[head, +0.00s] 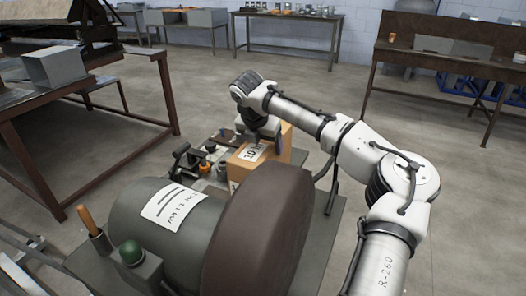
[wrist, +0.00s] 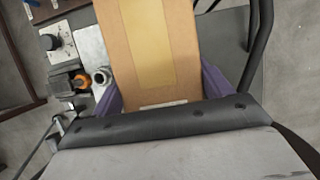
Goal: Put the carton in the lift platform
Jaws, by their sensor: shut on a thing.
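The carton (head: 247,168) is a brown cardboard box with a white label marked with printing. It stands among parts on a grey platform (head: 318,225) with a black tube handle; I cannot tell for sure whether this is the lift platform. My gripper (head: 262,138) comes down over the carton from above and is shut on it. In the wrist view the carton (wrist: 150,45) shows its tan tape strip, with purple finger pads of my gripper (wrist: 162,95) on both sides. The carton's underside is hidden, so I cannot tell whether it touches the platform.
A large grey motor (head: 160,230) with a brown round cover (head: 262,230) fills the front. Small parts, one orange (wrist: 82,82), sit left of the carton. Rusty benches (head: 445,60) stand around.

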